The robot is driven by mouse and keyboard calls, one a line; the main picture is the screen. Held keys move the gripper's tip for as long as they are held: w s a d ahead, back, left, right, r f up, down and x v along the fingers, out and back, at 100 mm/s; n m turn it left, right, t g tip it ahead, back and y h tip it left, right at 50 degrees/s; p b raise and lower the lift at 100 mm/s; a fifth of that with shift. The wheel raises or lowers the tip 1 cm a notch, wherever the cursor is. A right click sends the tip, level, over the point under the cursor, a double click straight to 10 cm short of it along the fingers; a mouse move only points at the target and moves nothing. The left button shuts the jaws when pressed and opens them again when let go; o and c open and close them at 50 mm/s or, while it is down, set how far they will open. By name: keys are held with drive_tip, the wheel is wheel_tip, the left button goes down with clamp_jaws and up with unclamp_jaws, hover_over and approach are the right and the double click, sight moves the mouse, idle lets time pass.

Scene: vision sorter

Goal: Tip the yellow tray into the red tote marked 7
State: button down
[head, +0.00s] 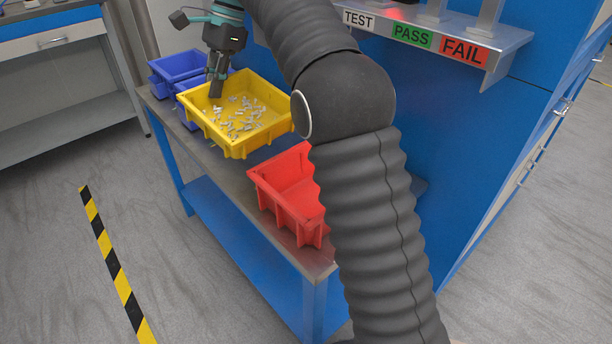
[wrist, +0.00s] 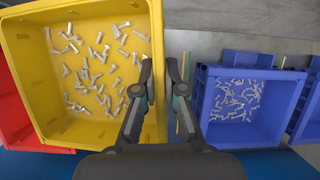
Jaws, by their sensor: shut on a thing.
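The yellow tray (head: 204,128) stands over the bench with many small silvery bolts inside. It looks about level; I cannot tell whether it rests on the bench. My gripper (head: 216,88) is shut on the tray's wall on the blue-bin side. In the wrist view my fingers (wrist: 159,70) sit on either side of the yellow wall (wrist: 76,134). The red tote (head: 276,200) stands on the bench nearer the front end, partly hidden behind my arm. A red edge (wrist: 14,112) also shows in the wrist view. No number is readable on it.
Blue bins (head: 172,66) stand at the bench's far end. One blue bin (wrist: 244,136) holds similar bolts in the wrist view. A shelf with TEST, PASS and FAIL labels (head: 412,37) juts from the blue cabinet. The floor left of the bench is open, with a striped line.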

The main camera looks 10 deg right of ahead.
drive_tip(key=s+d+r+n+t+y, duration=0.1)
drive_tip(key=s+d+r+t+y, duration=0.3)
drive_tip(key=r, duration=0.5)
drive_tip(key=shift+s+d+r+n+t+y, duration=0.4)
drive_tip(key=shift+s+d, duration=0.65)
drive_tip(key=shift+s, duration=0.8)
drive_tip(key=shift+s+d+r+t, duration=0.25)
drive_tip(key=shift+s+r+t, duration=0.05)
drive_tip(key=shift+s+t, duration=0.1)
drive_tip(key=shift+s+d+r+b, duration=0.1)
drive_tip(key=shift+d+b, duration=0.1)
drive_tip(key=shift+b, duration=0.3)
drive_tip(key=shift+s+d+r+n+t+y+b, duration=0.15)
drive_tip(key=shift+s+d+r+t+y+b, duration=0.4)
drive_tip(key=shift+b, duration=0.65)
drive_tip(key=shift+s+d+r+n+t+y+b, duration=0.15)
drive_tip(key=shift+s+d+r+t+y+b, duration=0.35)
drive_tip(key=shift+b, duration=0.65)
drive_tip(key=shift+s+d+r+y+b, duration=0.15)
drive_tip(key=shift+s+r+y+b, duration=0.15)
drive_tip(key=shift+s+b, duration=0.35)
drive_tip(key=shift+s+d+r+b, duration=0.1)
drive_tip(key=shift+d+b, duration=0.05)
drive_tip(key=shift+b, duration=0.4)
drive_tip(key=shift+s+d+r+t+y+b, duration=0.15)
drive_tip(key=shift+s+d+t+y+b, duration=0.15)
drive_tip(key=shift+b, duration=0.25)
